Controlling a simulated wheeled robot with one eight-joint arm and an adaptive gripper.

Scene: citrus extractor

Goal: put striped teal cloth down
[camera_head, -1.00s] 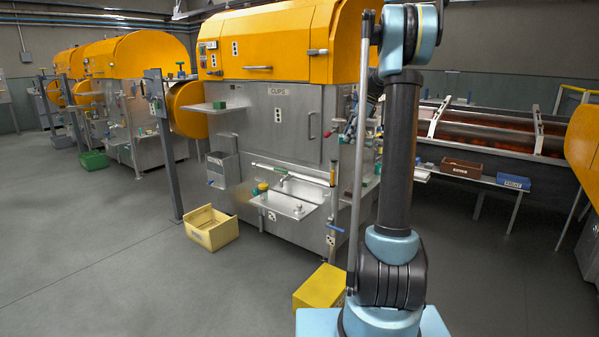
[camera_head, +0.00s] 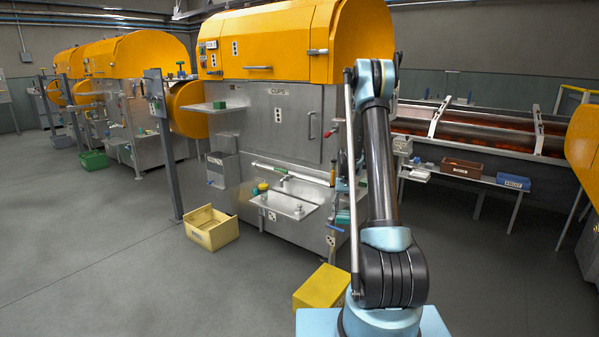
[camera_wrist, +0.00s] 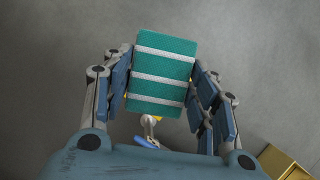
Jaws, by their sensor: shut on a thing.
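The striped teal cloth (camera_wrist: 162,67) is a folded teal block with pale stripes, in the middle of the wrist view. My gripper (camera_wrist: 160,78) is shut on it, with blue-grey fingers along its left and right sides. Grey floor shows beyond the cloth, and the cloth is held above it.
The orange-topped extractor (camera_head: 280,120) has a steel sink shelf (camera_head: 290,203) at its front. A yellow bin (camera_head: 212,228) and a yellow box (camera_head: 321,287) stand on the floor. A bench with a brown bin (camera_head: 461,168) and blue bin (camera_head: 513,181) is at right. Floor at left is open.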

